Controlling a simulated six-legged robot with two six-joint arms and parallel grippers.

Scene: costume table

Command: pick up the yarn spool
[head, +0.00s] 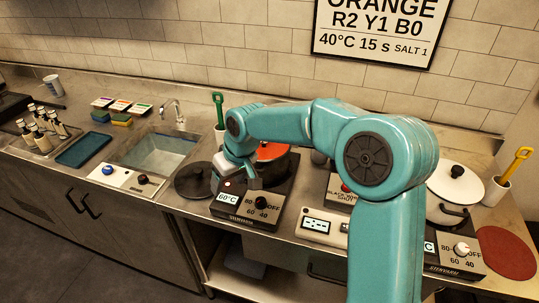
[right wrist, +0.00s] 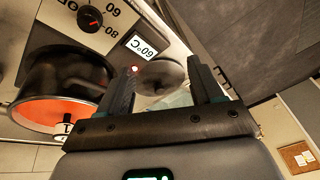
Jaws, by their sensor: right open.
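I cannot make out a yarn spool in either view. My right gripper (head: 245,178) is over the left hot plate (head: 228,206), beside a dark pot holding orange liquid (head: 272,152). In the right wrist view its two dark fingers (right wrist: 160,66) are apart, with nothing held between them. The pot (right wrist: 75,68) shows left of the fingers there, with a small white tag marked 1 (right wrist: 66,128) at its rim. A dark round lid (right wrist: 158,78) shows beyond the fingers. My right arm hides part of the counter. My left gripper is not in view.
A sink (head: 160,152), blue tray (head: 83,149) and several bottles (head: 42,121) are at the left. A white pot (head: 455,186) stands at the right, near a red round mat (head: 506,252).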

